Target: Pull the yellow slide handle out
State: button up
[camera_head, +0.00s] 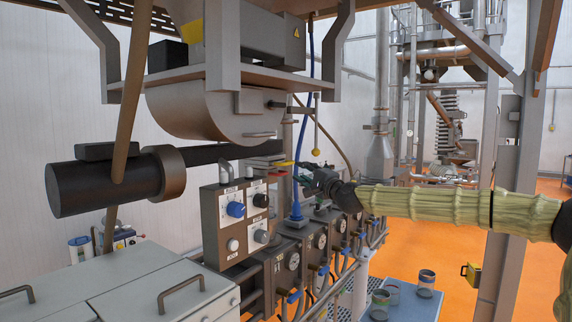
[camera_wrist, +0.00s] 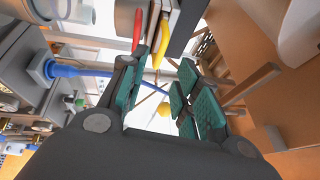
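The yellow slide handle (camera_head: 282,163) is a thin bar beside a red one, under the grey drum in the head view. In the wrist view the yellow handle (camera_wrist: 162,42) points toward me, with the red handle (camera_wrist: 137,30) to its left. My gripper (camera_head: 300,177) is just right of and slightly below the handles in the head view. In the wrist view my gripper (camera_wrist: 164,60) is open, its teal-padded fingers apart. The yellow handle's near end appears between or just beyond the fingertips; the exact depth is unclear. Nothing is held.
A control box (camera_head: 233,218) with knobs stands left of my gripper. A blue cable (camera_head: 297,195) runs close behind it. A yellow ball (camera_head: 315,152) hangs just above my gripper. The grey drum (camera_head: 215,110) is overhead. A steel post (camera_head: 500,190) stands behind my arm at right.

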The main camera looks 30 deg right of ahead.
aim_at(290, 163)
jog(key=shift+w+d+r+p, duration=0.15)
jog(key=shift+w+p, duration=0.3)
jog(key=shift+w, duration=0.65)
jog(key=shift+w+r+p, duration=0.3)
jog(key=shift+w+p, duration=0.1)
jog(key=shift+w, duration=0.7)
jog(key=shift+w+d+r+p, duration=0.15)
jog(key=shift+w+p, duration=0.3)
jog(key=shift+w, duration=0.65)
jog(key=shift+w+r+p, duration=0.2)
jog(key=shift+w+p, duration=0.4)
jog(key=shift+w, duration=1.1)
grip_shut()
